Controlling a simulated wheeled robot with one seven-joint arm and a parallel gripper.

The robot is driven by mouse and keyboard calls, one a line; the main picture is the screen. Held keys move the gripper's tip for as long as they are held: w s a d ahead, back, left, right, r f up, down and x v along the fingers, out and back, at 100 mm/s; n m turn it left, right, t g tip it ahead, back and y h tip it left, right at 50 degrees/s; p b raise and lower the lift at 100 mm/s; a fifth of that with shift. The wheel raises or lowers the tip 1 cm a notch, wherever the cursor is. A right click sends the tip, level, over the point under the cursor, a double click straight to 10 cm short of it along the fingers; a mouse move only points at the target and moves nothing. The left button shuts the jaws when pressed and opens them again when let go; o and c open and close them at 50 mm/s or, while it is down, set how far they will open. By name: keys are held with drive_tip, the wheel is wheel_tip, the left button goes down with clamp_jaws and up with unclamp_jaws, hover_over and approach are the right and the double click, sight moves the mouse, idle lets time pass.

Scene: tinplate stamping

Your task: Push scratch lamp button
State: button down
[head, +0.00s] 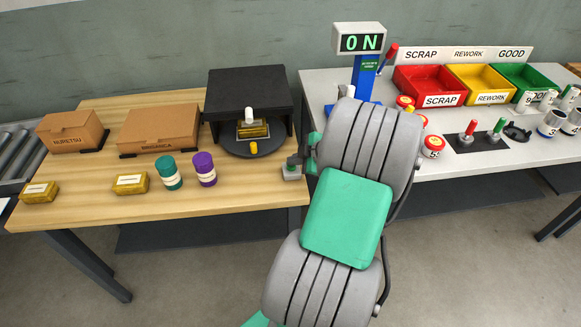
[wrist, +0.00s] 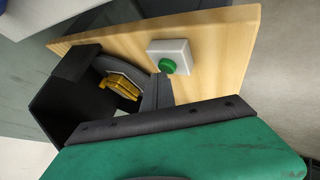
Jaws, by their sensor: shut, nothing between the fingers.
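The lamp button is a round green button (wrist: 167,66) on a small pale grey box (wrist: 182,52). In the head view the box (head: 291,174) sits at the right front corner of the wooden table, partly covered by my arm. A black hood (head: 249,85) stands behind it over a dark round plate carrying a gold tin (head: 252,130); the tin also shows in the wrist view (wrist: 122,85). My gripper (wrist: 161,88) is shut and empty, close to the green button. I cannot tell whether it touches. In the head view my arm hides most of the gripper.
Gold tins, a teal canister (head: 168,173) and a purple canister (head: 204,169) stand along the wooden table (head: 230,206). Two cardboard boxes are behind. On the right table are red (head: 428,76), yellow and green bins, a display reading "0 N" (head: 361,43), and stamps.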

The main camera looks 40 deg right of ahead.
sight(294, 167)
drive_tip(key=shift+f, duration=0.15)
drive_tip(key=shift+r, duration=0.45)
drive_tip(key=shift+r+p, duration=0.9)
drive_tip(key=shift+r, duration=2.1)
